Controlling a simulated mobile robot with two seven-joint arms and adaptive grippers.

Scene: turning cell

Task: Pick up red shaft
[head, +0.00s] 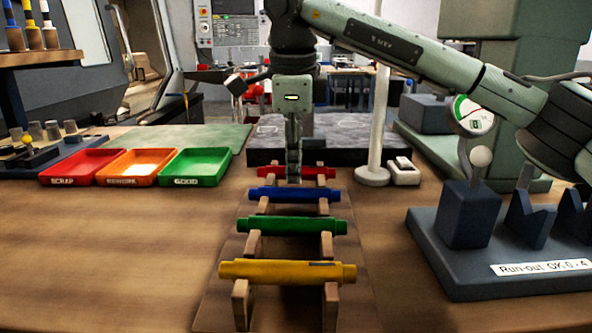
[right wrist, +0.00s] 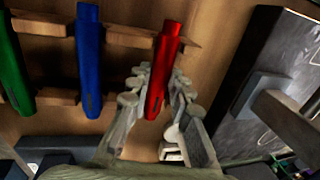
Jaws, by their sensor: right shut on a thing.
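The red shaft (head: 312,171) lies at the far end of a wooden rack (head: 241,300), behind the blue shaft (head: 295,195), the green shaft (head: 290,226) and the yellow shaft (head: 288,271). My right gripper (head: 294,172) points down at the red shaft and covers part of it in the head view. In the right wrist view the gripper (right wrist: 160,88) has its fingers on both sides of the red shaft (right wrist: 165,62), shut on it. The shaft still appears at the level of the rack's supports. My left gripper is not in view.
Red (head: 62,181), orange (head: 113,181) and green (head: 219,168) trays stand to the left of the rack. A dark run-out fixture (head: 440,250) with a dial gauge (head: 472,115) stands at the right. A dark plate (head: 345,128) and white post (head: 379,120) are behind the rack. The front left table is clear.

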